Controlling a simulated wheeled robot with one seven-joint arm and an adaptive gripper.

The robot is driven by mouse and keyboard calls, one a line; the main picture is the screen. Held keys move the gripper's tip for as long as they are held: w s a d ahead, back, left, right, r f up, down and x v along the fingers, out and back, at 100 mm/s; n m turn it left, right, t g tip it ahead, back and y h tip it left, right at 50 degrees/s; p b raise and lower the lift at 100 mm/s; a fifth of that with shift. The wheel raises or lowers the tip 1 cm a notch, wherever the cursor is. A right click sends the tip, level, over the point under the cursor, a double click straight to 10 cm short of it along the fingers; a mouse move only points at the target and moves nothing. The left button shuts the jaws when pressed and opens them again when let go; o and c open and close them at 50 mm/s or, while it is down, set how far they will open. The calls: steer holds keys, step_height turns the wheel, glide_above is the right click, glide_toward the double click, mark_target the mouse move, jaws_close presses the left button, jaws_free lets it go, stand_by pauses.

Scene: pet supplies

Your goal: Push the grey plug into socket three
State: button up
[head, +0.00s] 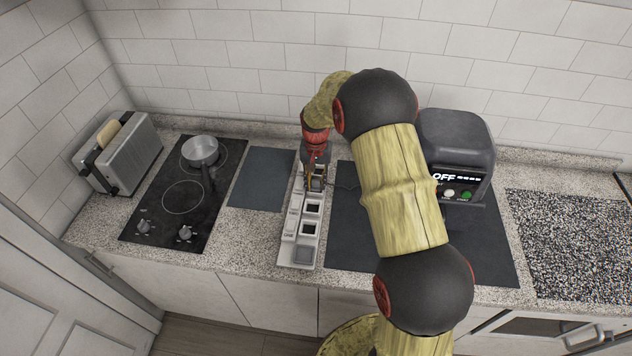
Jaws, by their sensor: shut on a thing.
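A pale socket strip (288,252) lies on the counter, running from front to back. Several dark square openings show along it, with small labels on its left side that are hard to read. My gripper (316,177) points down over the far end of the strip and is shut on the grey plug (316,185). The plug is small and mostly covered by the fingers. I cannot tell whether it touches the strip or sits in an opening. A thin dark cord (346,187) runs right from the gripper area, toward a dark appliance, and passes behind my arm.
The dark appliance (457,140) shows "OFF" and stands on a dark mat (345,245) right of the strip. Left are another mat (262,180), a hob (152,213) with a pot (200,152), and a toaster (127,160) holding bread. A speckled panel (575,245) lies far right.

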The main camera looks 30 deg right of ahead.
mark_target(316, 180)
steer(key=o, duration=1.2)
steer(key=shift+f, duration=0.15)
steer(key=shift+r, duration=0.55)
step_height(316, 180, up, 11)
steer(key=s+a+r+n+t+b, duration=0.1)
steer(key=s+a+r, duration=0.3)
steer(key=s, duration=0.6)
steer(key=s+a+r+n+t+b, duration=0.2)
steer(key=s+a+r+n, duration=0.1)
steer(key=s, duration=0.8)
steer(key=s+a+r+n+t+b, duration=0.1)
steer(key=s+a+r, duration=0.4)
steer(key=s, duration=0.6)
steer(key=shift+a+r+n+t+b, duration=0.3)
steer(key=shift+r+n+t, duration=0.4)
steer(key=shift+n+t, duration=0.15)
